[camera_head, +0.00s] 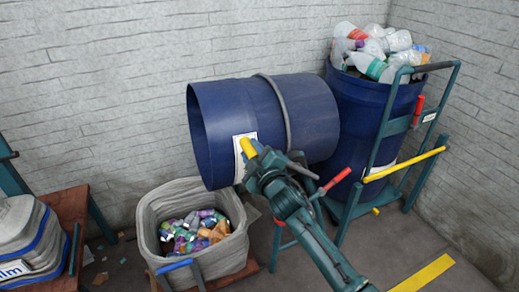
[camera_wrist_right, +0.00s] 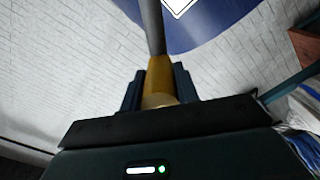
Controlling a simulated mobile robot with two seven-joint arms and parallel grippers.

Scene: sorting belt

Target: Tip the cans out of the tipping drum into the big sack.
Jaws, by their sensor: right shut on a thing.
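The blue tipping drum (camera_head: 250,110) lies on its side, its open mouth facing left and slightly down. No cans show in the part of its inside I can see. The big grey sack (camera_head: 155,208) stands open below the mouth, with several colourful cans (camera_head: 190,232) in it. My right gripper (camera_head: 254,158) is at the drum's front, shut on a yellow-ended handle (camera_head: 248,147). In the right wrist view the yellow grip (camera_wrist_right: 160,75) sits between the fingers, with the drum (camera_wrist_right: 205,25) behind. My left gripper is not in view.
A blue barrel (camera_head: 350,105) full of plastic bottles (camera_head: 375,50) stands on a teal hand truck (camera_head: 440,110) at the right. A red-handled lever (camera_head: 338,180) is beside my right arm. A stack of folded sacks (camera_head: 22,240) lies at the left. Brick walls close the back.

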